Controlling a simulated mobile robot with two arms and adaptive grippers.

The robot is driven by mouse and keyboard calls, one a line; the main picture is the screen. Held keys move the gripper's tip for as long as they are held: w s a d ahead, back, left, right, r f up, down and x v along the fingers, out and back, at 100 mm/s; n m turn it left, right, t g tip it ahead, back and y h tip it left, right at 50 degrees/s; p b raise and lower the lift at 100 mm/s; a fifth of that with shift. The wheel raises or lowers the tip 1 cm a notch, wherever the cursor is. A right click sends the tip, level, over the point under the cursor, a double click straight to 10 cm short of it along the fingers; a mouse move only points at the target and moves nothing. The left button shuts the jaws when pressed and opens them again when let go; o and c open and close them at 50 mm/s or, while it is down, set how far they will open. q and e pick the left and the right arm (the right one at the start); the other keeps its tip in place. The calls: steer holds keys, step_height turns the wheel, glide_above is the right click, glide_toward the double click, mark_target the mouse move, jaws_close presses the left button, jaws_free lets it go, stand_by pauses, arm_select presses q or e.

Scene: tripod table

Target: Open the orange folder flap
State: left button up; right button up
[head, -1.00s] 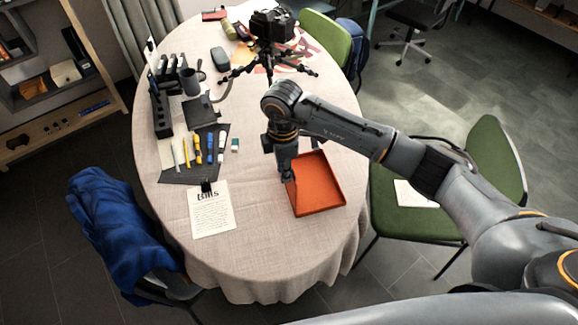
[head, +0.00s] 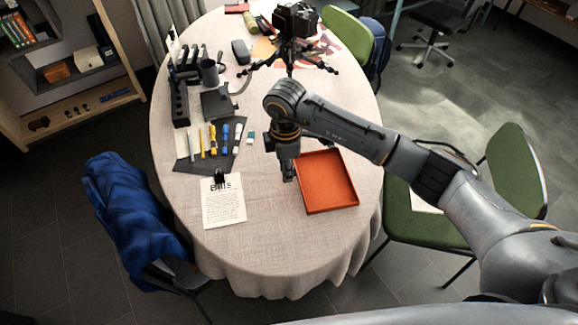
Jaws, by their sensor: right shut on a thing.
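The orange folder (head: 328,182) lies on the right side of the round table, with its broad orange face up and thin raised edges. My right gripper (head: 289,175) points down at the folder's upper left edge and is shut on the folder there. The fingertips are small and dark, so the exact part of the flap between them is hard to see. My right arm passes over the folder's far side and hides some of it. My left gripper is not in view.
The table (head: 270,235) has a light cloth. A camera on a tripod (head: 296,35) stands beyond my arm. A printed sheet (head: 223,205) and a dark mat with pens (head: 208,150) lie left of the folder. A green chair (head: 430,215) is at the right. The table's front is clear.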

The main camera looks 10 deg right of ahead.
steer(key=shift+a+f+b, duration=0.25)
steer(key=shift+a, duration=0.4)
steer(key=shift+a+f+b, duration=0.2)
steer(key=shift+a, duration=0.4)
steer(key=o, duration=0.6)
steer(key=shift+r, duration=0.1)
step_height(320, 180, up, 8)
steer(key=p, duration=0.5)
steer(key=shift+p, duration=0.4)
stand_by(0.4)
